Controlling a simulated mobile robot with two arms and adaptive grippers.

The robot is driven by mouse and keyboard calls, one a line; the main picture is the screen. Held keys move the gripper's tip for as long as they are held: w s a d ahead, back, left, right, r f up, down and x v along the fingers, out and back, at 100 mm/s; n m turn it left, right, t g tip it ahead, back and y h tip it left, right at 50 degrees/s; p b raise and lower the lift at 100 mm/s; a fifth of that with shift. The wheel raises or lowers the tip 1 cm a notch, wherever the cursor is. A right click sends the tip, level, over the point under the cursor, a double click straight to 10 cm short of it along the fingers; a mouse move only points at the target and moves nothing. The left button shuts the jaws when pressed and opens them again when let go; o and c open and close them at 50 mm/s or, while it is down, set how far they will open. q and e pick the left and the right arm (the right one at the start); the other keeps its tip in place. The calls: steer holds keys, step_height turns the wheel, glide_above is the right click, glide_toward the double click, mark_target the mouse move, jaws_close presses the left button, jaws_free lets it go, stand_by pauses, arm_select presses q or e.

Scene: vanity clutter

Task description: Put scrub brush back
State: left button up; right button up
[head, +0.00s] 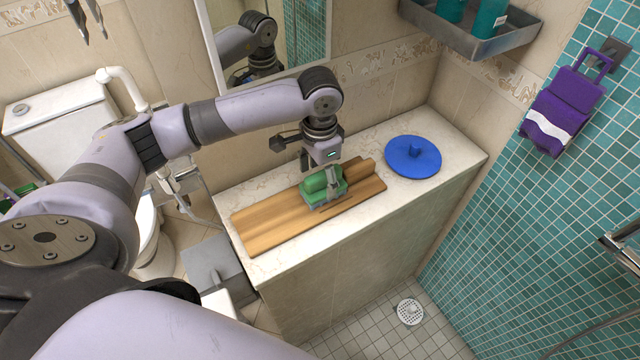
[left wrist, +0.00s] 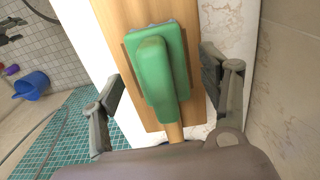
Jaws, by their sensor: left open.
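The green scrub brush (head: 318,187) lies on a wooden board (head: 268,222) on the counter. It also shows in the left wrist view (left wrist: 158,75), with its green handle on top and its pale bristles just showing at the far end. My left gripper (head: 325,192) is over the brush, pointing down. In the left wrist view its open fingers (left wrist: 165,105) stand on either side of the brush, with gaps between them and the handle.
The marble counter (head: 440,140) carries a blue round lid with a knob (head: 413,157) right of the board. A metal shelf (head: 470,40) with teal bottles hangs above. A mirror (head: 290,30) is behind my arm. A purple towel (head: 562,105) hangs on the right wall.

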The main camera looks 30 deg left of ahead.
mark_target(320, 174)
arm_select(q)
step_height(320, 174, up, 9)
steer(key=shift+f+b, duration=0.1)
steer(key=shift+b, duration=0.45)
steer(key=shift+s+f, duration=0.1)
